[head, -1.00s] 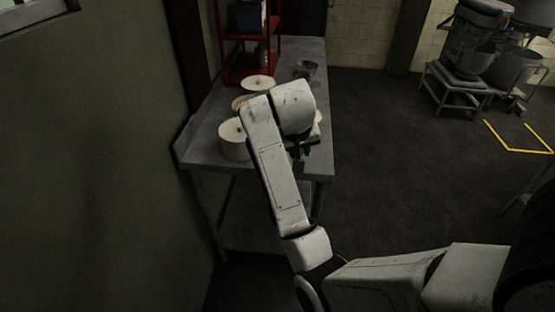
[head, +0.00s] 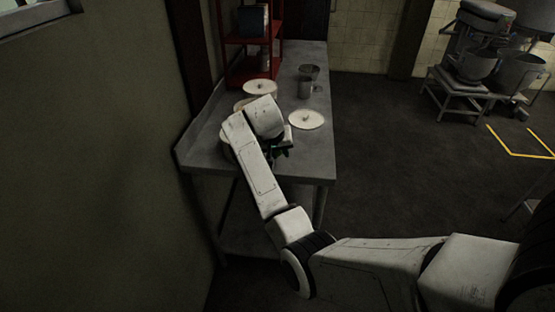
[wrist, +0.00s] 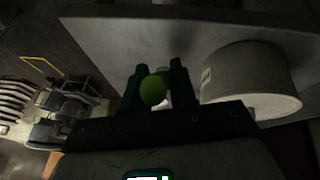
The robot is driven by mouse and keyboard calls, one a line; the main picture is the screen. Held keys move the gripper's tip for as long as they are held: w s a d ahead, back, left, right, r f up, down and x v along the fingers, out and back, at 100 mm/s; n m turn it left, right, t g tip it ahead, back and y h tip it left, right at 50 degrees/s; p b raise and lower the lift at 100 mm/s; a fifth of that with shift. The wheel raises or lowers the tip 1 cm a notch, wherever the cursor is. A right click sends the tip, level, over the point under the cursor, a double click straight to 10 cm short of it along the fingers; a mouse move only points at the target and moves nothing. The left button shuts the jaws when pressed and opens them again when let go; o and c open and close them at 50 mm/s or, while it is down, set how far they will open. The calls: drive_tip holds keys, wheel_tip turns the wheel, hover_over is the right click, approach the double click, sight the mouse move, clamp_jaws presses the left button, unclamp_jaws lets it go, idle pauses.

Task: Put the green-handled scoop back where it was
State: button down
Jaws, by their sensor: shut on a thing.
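My gripper (wrist: 157,75) is shut on the green handle of the scoop (wrist: 153,91), which shows end-on between the dark fingers in the wrist view. The scoop's bowl is mostly hidden. In the head view my gripper (head: 282,150) is over the near part of the steel table (head: 312,162), and my arm covers much of what it holds. A large pale round crock (wrist: 250,82) stands beside the fingers in the wrist view, apart from them. In the head view my arm mostly hides this crock.
A white lid (head: 306,119) lies right of my arm, and another white-topped round container (head: 260,88) stands behind it. Metal cups (head: 305,88) stand farther back. A red rack (head: 250,45) is at the back left. The table's front right is bare.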

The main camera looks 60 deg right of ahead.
drive_tip(key=shift+w+d+f, duration=0.1)
drive_tip(key=shift+w+f, duration=0.3)
drive_tip(key=shift+f, duration=0.05)
drive_tip(key=shift+w+f+p, duration=0.1)
drive_tip(key=shift+f+p, duration=0.35)
drive_tip(key=shift+f, duration=1.2)
drive_tip(key=shift+f, duration=0.2)
drive_tip(key=c, duration=0.9)
unclamp_jaws()
